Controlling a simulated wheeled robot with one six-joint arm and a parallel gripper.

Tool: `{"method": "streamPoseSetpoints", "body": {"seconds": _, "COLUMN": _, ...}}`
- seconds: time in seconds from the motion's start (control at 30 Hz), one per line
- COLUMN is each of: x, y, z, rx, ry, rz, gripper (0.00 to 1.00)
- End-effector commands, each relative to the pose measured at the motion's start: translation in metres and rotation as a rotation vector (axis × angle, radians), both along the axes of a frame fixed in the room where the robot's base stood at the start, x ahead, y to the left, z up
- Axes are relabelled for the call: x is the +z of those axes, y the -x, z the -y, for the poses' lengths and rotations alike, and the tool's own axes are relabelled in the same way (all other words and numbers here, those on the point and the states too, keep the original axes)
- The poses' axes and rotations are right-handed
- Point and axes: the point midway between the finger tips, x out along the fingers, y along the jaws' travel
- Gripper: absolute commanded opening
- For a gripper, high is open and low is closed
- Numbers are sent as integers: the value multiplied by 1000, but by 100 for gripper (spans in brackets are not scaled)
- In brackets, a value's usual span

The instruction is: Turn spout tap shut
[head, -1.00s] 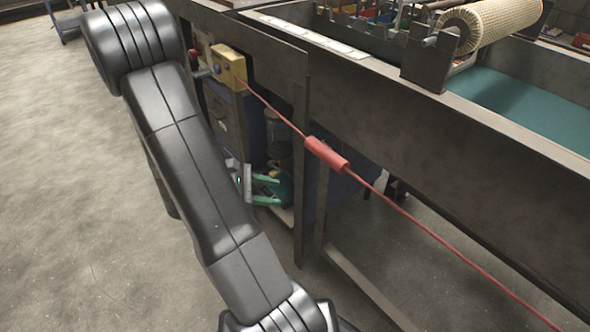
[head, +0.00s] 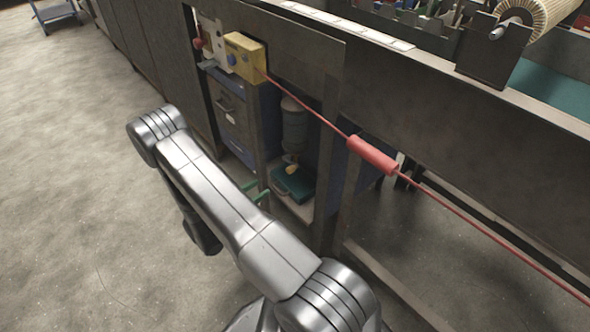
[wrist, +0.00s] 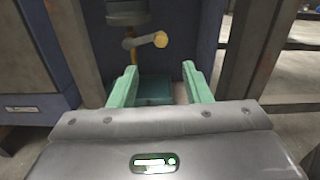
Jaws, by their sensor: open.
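A grey-green canister (head: 295,125) hangs in the open bay under the bench. A tap with a yellow end (head: 290,168) sits at its bottom, above a teal tray (head: 296,186). In the wrist view, the tap's yellow knob (wrist: 161,39) sits at the end of a short grey arm below the canister (wrist: 127,14). My gripper (wrist: 160,70) is open and empty, its green fingers pointing at the bay below and short of the knob. The teal tray (wrist: 154,88) shows between the fingers. In the head view my gripper (head: 258,193) is mostly hidden behind my arm.
Dark posts flank the bay, one right of the fingers (wrist: 248,50). A blue cabinet (head: 236,115) stands left of the canister. A red cord with a red sleeve (head: 372,155) runs from a yellow box (head: 245,56) across the bench front.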

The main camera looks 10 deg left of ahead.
Motion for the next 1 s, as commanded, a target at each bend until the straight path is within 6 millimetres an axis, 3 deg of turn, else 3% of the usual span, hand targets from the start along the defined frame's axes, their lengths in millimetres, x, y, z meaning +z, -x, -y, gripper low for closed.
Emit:
{"method": "streamPoseSetpoints", "body": {"seconds": 0.7, "x": -1, "y": -88, "z": 71, "rx": -7, "ry": -3, "rz": 0, "gripper": 44}}
{"method": "streamPoseSetpoints", "body": {"seconds": 1.0, "x": 0, "y": -104, "z": 83, "rx": -4, "ry": -3, "rz": 0, "gripper": 44}}
